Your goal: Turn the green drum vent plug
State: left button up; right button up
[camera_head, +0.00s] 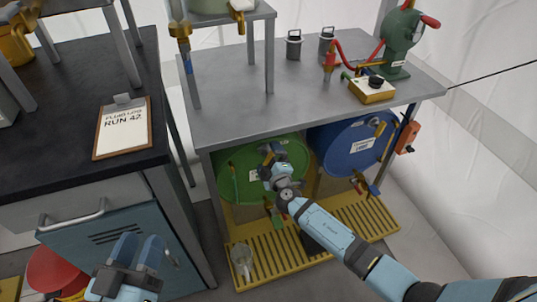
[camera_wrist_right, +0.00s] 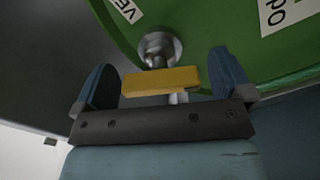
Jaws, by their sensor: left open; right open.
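The green drum (camera_head: 233,178) lies on its side under the grey workbench, its round face toward me. In the right wrist view the drum face (camera_wrist_right: 215,30) shows a vent plug, a silver fitting (camera_wrist_right: 160,48) with a yellow bar handle (camera_wrist_right: 160,81). A partly cut-off label starting "VE" is beside it. My right gripper (camera_wrist_right: 162,62) is open, with one finger on each side of the yellow bar and gaps at both ends. In the head view my right gripper (camera_head: 270,157) is before the drum's upper face and hides the plug. My left gripper (camera_head: 138,252) is open and empty at lower left.
A blue drum (camera_head: 350,148) lies right of the green one. A yellow slatted tray (camera_head: 305,245) below holds a clear jug (camera_head: 242,260). The bench top (camera_head: 235,105) overhangs the drums. A dark counter (camera_head: 70,130) with a clipboard (camera_head: 123,128) stands left.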

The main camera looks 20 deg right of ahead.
jog(key=c, duration=0.9)
pick_arm(q)
jog(key=shift+r, duration=0.25)
